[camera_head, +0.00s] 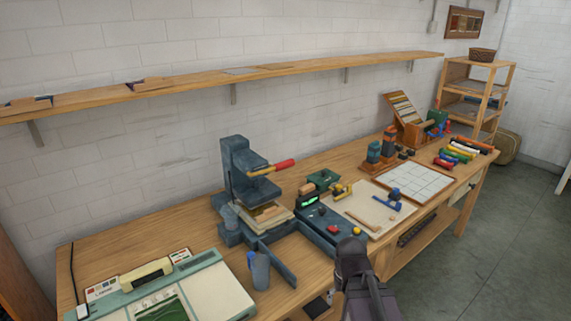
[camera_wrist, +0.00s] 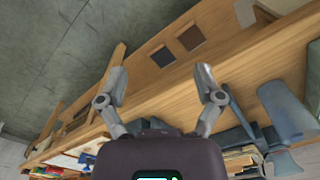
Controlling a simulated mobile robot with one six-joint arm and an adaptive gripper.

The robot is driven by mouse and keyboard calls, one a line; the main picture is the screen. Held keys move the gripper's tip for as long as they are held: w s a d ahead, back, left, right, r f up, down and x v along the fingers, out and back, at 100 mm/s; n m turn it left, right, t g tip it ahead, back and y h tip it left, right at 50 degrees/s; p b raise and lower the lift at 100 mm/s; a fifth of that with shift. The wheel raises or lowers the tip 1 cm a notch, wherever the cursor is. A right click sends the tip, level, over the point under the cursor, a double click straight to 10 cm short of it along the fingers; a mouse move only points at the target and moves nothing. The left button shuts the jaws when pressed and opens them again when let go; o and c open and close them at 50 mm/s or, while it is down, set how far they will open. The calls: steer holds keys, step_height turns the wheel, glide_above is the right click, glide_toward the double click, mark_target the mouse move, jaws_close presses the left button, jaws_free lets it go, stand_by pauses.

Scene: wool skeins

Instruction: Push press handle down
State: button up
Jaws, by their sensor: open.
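The press (camera_head: 238,165) is a dark blue-grey machine standing on the workbench, left of centre in the head view. Its handle (camera_head: 283,165) has a red grip on a yellow lever and sticks out to the right, near level. A pale pad (camera_head: 268,213) lies under the press head. My gripper (camera_wrist: 161,84) shows in the wrist view with its two fingers spread wide and nothing between them. The fingers are over the bench's front edge, apart from the press handle. In the head view my dark arm is at the bottom, right of the press, and the fingertips cannot be made out.
A blue-grey cup (camera_head: 260,270) stands in front of the press. A dark tray (camera_head: 328,222) with coloured knobs lies to its right. A pale green machine (camera_head: 215,290) fills the near left. Coloured rolls (camera_head: 455,153) lie at the far right. A shelf (camera_head: 200,85) runs along the wall.

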steer(key=shift+w+r+p, duration=0.2)
steer(key=shift+r+p, duration=0.1)
steer(key=c, duration=0.7)
steer(key=shift+w+a+r+p, duration=0.15)
steer(key=shift+w+r+p, duration=0.1)
steer(key=shift+r+p, duration=0.15)
jaws_close()
steer(key=w+a+r+n+t+y+p, duration=0.1)
steer(key=w+a+r+p, duration=0.3)
steer(key=w+r+p, duration=0.5)
steer(key=w+a+r+n+t+y+p, duration=0.1)
steer(key=w+a+r+n+t+p, duration=0.1)
steer(key=w+r+p, duration=0.8)
steer(key=w+a+r+n+t+y+p, duration=0.2)
steer(key=w+a+r+n+p, duration=0.2)
steer(key=w+r+p, duration=0.5)
step_height(320, 180, up, 11)
steer(key=a+p, duration=0.2)
steer(key=p, duration=0.6)
steer(key=shift+w+a+t, duration=0.15)
steer(key=shift+w+t, duration=0.15)
steer(key=shift+w, duration=0.1)
